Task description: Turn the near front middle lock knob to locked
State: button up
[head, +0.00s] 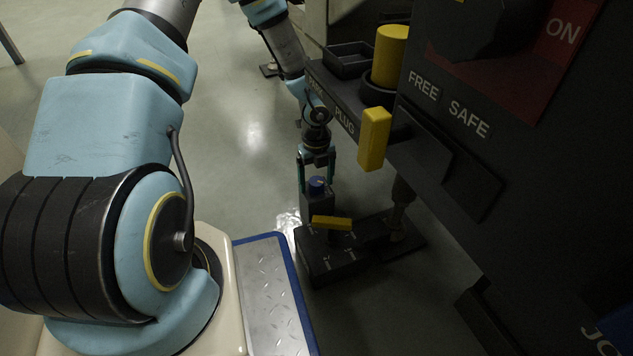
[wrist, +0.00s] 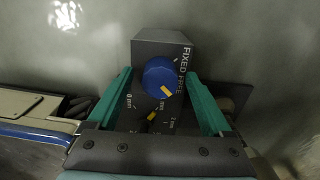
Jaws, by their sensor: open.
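The blue lock knob (head: 316,185) sits on top of a dark grey block (head: 314,207) low near the floor. In the wrist view the blue knob (wrist: 158,72) has a yellow mark on its lower right rim, nearer the FREE lettering than the FIXED lettering. My gripper (head: 317,180) reaches down over the block with its teal fingers open. In the wrist view my gripper (wrist: 159,74) has one finger on each side of the knob, with visible gaps. I cannot tell whether the fingertips are level with the knob.
A dark panel (head: 480,170) with a yellow lever (head: 374,139) hangs close on the right. Open floor (head: 235,130) lies to the left.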

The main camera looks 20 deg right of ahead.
grip_shut()
dwell(0.6)
jog(key=shift+r, duration=0.1)
jog(key=n+p, duration=0.2)
jog(key=n, duration=0.1)
jog(key=shift+r+n+p, duration=0.1)
jog(key=shift+n+p, duration=0.25)
jog(key=shift+n, duration=0.05)
jog(key=n+p, duration=0.3)
jog(key=n, duration=0.2)
jog(key=shift+p, duration=0.35)
jog(key=n+p, duration=0.3)
jog(key=n, duration=0.2)
jog(key=shift+n+p, duration=1.25)
jog(key=shift+n, duration=0.85)
jog(key=shift+f, duration=0.2)
